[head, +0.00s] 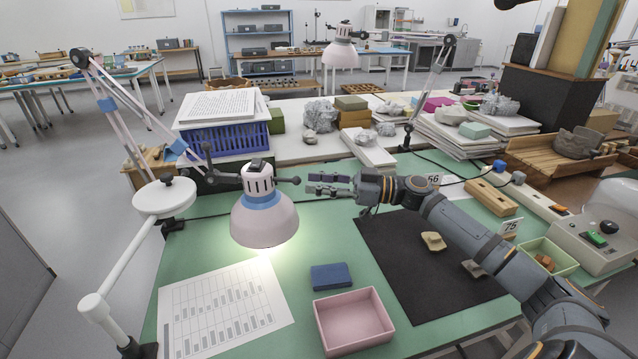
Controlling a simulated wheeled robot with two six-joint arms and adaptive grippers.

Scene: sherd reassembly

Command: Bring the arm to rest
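My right arm reaches in from the lower right across the green table. Its gripper (310,183) is open and empty above the table's back part, its fingers pointing left toward the lamp. A tan sherd (433,241) lies on the black mat (390,262). A greyish piece (472,268) lies on the mat close beside my forearm in the picture. A pale green tray (530,244) at the right holds brown pieces. My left gripper is not in view.
A pink tray (353,345), a blue block (331,276) and a printed sheet (225,310) occupy the front. A blue crate (228,140) and stacked papers stand behind.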

